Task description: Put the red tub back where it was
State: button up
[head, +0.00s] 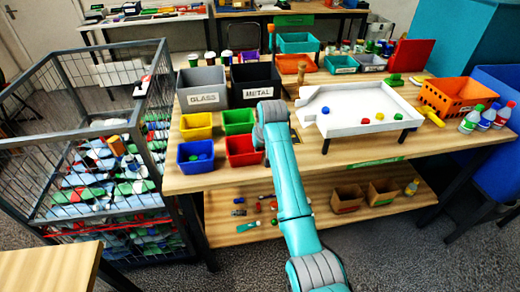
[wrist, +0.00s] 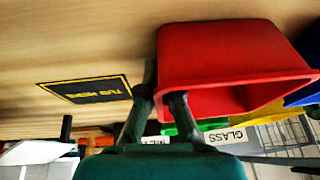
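The red tub (head: 243,151) stands at the table's front, right of the blue tub (head: 195,156) and in front of the green tub (head: 238,121). The wrist view shows the scene upside down, with the red tub (wrist: 235,60) large at the right. My gripper (wrist: 163,95) has its two fingers close together on either side of the tub's wall, shut on it. A dark mat with yellow edging and lettering (wrist: 85,90), reading "TUB HOME", lies bare on the table beside the tub.
A yellow tub (head: 197,126) stands behind the blue one. Grey GLASS (head: 202,90) and black METAL (head: 255,84) bins stand behind the tubs. A white sorting tray (head: 360,108) is right of my arm. A wire cage (head: 100,140) stands left of the table.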

jog(key=o, duration=0.5)
jog(key=shift+c, duration=0.2)
jog(key=v, duration=1.2)
